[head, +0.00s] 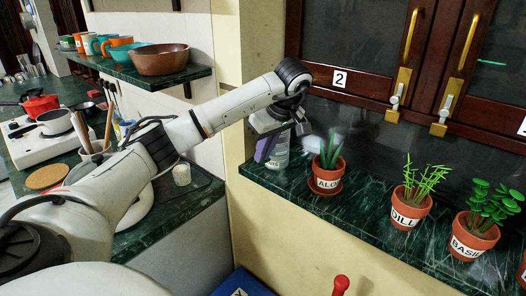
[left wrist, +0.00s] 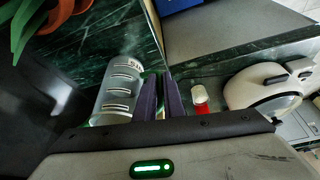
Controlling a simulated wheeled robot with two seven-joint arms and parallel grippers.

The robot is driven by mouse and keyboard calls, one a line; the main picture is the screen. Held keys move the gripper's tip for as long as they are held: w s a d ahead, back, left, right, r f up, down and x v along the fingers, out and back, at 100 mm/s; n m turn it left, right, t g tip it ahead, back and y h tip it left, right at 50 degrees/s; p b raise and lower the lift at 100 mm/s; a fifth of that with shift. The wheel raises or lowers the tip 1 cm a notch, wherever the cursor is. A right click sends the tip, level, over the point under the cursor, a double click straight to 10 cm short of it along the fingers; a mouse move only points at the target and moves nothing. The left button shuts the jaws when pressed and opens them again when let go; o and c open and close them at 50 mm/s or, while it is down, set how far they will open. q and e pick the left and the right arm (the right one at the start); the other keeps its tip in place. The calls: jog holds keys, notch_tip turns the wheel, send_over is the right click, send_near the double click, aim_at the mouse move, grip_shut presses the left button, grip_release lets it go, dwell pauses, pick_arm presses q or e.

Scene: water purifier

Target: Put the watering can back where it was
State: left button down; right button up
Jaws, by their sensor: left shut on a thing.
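The watering can (head: 280,152) is a clear, greyish vessel with markings, at the left end of the green marble ledge, left of the aloe pot (head: 327,178). It looks upright; I cannot tell if its base touches the ledge. A pale blurred part, perhaps its spout, reaches toward the aloe. My left gripper (head: 268,147) is at the can's left side, its purple fingers shut on it. In the left wrist view the can (left wrist: 119,90) is just left of the fingers (left wrist: 162,98); the gripped part is mostly hidden. My right gripper is not in view.
Dill (head: 410,207) and basil (head: 475,237) pots stand farther right on the ledge (head: 375,222). Cabinet doors with brass latches (head: 397,95) are above. A lower counter at left holds a stove (head: 45,135) and a utensil pot (head: 96,151); a shelf with bowls (head: 160,60) hangs above.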

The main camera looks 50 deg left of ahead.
pick_arm(q)
jog(key=c, duration=2.3)
grip_release()
jog(key=shift+f, duration=0.15)
jog(key=o, duration=0.4)
jog(key=shift+o, duration=0.2)
jog(key=v, duration=1.2)
